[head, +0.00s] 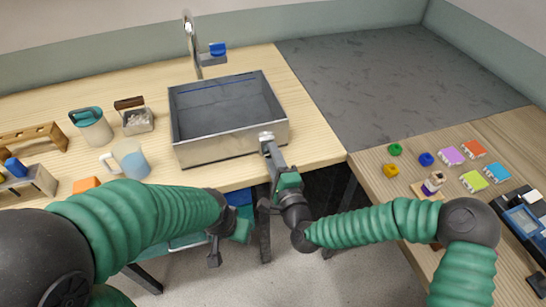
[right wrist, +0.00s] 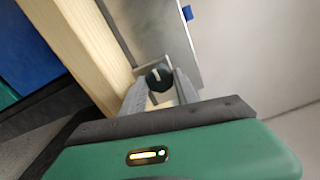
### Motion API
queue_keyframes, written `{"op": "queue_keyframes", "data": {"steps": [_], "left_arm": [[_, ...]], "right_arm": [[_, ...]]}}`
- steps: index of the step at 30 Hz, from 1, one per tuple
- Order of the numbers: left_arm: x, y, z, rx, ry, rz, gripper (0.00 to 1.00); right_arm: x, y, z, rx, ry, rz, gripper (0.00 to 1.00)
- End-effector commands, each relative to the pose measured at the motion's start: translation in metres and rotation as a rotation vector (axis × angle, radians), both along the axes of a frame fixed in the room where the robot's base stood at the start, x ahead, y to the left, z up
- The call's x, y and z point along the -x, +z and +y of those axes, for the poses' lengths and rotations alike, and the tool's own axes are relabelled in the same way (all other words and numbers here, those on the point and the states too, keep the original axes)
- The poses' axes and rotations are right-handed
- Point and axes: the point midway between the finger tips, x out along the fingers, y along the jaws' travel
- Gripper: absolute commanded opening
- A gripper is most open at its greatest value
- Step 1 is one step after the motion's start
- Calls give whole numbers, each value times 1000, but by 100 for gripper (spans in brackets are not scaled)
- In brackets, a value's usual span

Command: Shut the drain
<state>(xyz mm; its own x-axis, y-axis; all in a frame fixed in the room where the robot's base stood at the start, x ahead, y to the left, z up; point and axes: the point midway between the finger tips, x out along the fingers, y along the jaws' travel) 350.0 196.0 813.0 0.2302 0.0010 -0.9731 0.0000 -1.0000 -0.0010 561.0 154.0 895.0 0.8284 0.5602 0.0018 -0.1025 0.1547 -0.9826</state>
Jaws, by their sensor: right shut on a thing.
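The metal sink (head: 205,150) stands on the wooden counter, its basin dark and seemingly empty. A dark round knob with a pale mark (right wrist: 159,77) is on the sink's front side. My right gripper (head: 267,140) is at the sink's front wall, near its right end. In the right wrist view the right gripper's fingers (right wrist: 160,92) are on both sides of the knob and shut on it. The drain opening is not clear in either view. My left gripper (head: 225,245) hangs low in front of the counter, away from the sink; its fingers are unclear.
A faucet with a blue handle (head: 217,49) stands behind the sink. A glass jug (head: 129,159), a teal-lidded pot (head: 91,126) and a small box (head: 135,118) stand left of it. Coloured blocks (head: 451,155) lie on the right table. The dark grey surface (head: 400,85) is clear.

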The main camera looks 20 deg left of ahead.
Motion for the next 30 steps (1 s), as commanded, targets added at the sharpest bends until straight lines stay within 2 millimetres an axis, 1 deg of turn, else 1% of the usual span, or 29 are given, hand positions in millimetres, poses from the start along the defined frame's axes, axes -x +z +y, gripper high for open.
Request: {"op": "queue_keyframes", "data": {"steps": [1,16,17,21,30], "left_arm": [[0,0,0,0,0,0,49],[0,0,0,0,0,0,49],[0,0,0,0,0,0,49],[0,0,0,0,0,0,49],[0,0,0,0,0,0,49]], "right_arm": [[0,-2,-1,-5,-1,10,0],[-1,-2,-1,-20,-2,20,0],[-1,-2,-1,-19,-2,20,39],[0,-2,-1,-20,-1,19,57],[1,-3,0,-18,0,20,58]]}}
